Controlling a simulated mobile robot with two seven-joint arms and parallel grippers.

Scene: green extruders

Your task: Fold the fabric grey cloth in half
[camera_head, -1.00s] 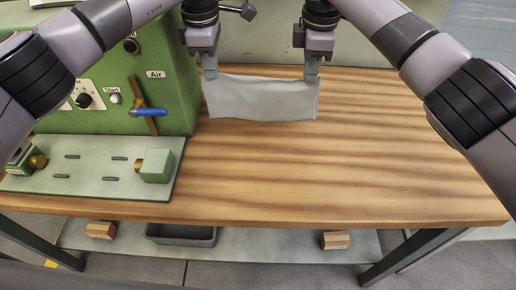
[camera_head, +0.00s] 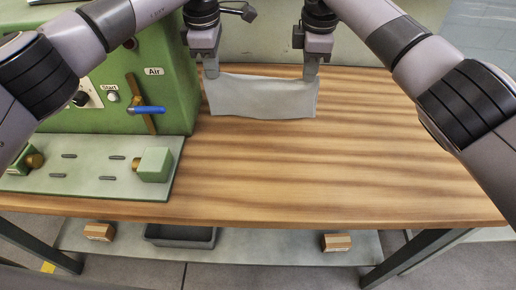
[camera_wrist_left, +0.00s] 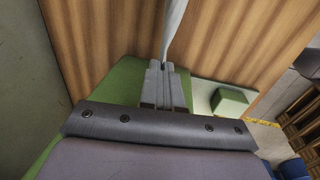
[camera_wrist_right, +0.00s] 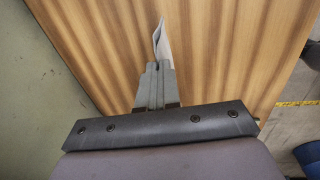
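The grey cloth (camera_head: 262,97) hangs between my two grippers over the back part of the wooden table. My left gripper (camera_head: 212,72) is shut on its upper left corner, and my right gripper (camera_head: 309,72) is shut on its upper right corner. In the left wrist view the cloth (camera_wrist_left: 174,30) shows as a thin pale strip rising from the closed fingertips (camera_wrist_left: 163,68). In the right wrist view a small pale flap of cloth (camera_wrist_right: 161,42) stands out from the closed fingertips (camera_wrist_right: 157,68). I cannot tell whether the lower edge touches the table.
The wooden table (camera_head: 330,180) is clear in front of the cloth and to its right. A green machine (camera_head: 110,75) with a blue-handled lever (camera_head: 147,109) stands close on the left, with a pale green plate (camera_head: 95,185) before it. A grey bin (camera_head: 180,236) sits below.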

